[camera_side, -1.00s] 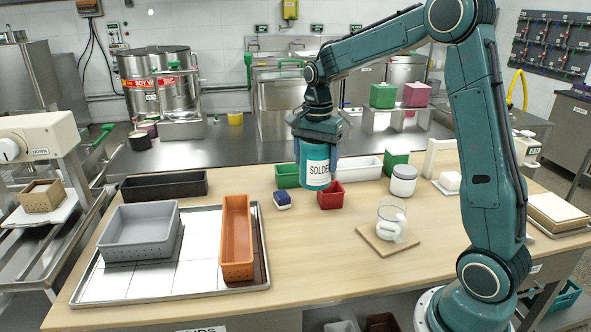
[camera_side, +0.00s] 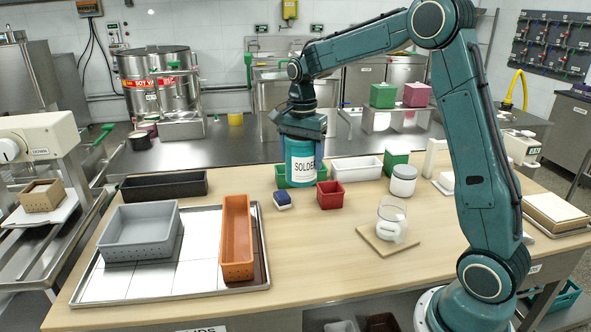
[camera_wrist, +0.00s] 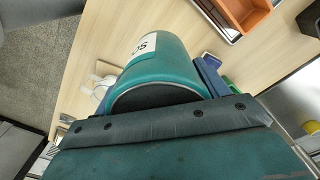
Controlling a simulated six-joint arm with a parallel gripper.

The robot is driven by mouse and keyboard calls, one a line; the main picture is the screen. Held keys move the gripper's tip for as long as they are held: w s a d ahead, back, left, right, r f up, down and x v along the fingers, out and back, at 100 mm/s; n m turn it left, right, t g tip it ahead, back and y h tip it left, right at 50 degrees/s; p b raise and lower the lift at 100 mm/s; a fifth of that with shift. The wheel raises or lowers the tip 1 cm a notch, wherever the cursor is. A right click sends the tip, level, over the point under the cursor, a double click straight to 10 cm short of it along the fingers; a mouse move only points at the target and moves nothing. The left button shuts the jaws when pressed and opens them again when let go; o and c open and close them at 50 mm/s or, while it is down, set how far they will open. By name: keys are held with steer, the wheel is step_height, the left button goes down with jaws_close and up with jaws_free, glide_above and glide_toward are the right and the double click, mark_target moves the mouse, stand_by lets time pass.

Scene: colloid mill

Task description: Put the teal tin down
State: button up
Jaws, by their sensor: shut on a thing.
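A red bin (camera_side: 330,195) and a small blue block (camera_side: 282,200) stand close by. A white tray (camera_side: 357,169), a white jar (camera_side: 403,181) and a glass jug (camera_side: 391,220) are to the right. The orange bin (camera_side: 237,238) is left. Bare wood (camera_side: 305,255) lies in front.

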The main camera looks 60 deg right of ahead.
steer(key=w+a, duration=0.8)
steer(key=a, duration=0.3)
steer(key=w+a+m, duration=0.1)
steer(key=w+a, duration=0.8)
steer(key=a, duration=0.2)
steer(key=shift+w+a+r, duration=0.15)
steer(key=shift+a, duration=0.15)
step_height(320, 180, down, 16)
steer(key=shift+f, duration=2)
steer(key=shift+f, duration=0.15)
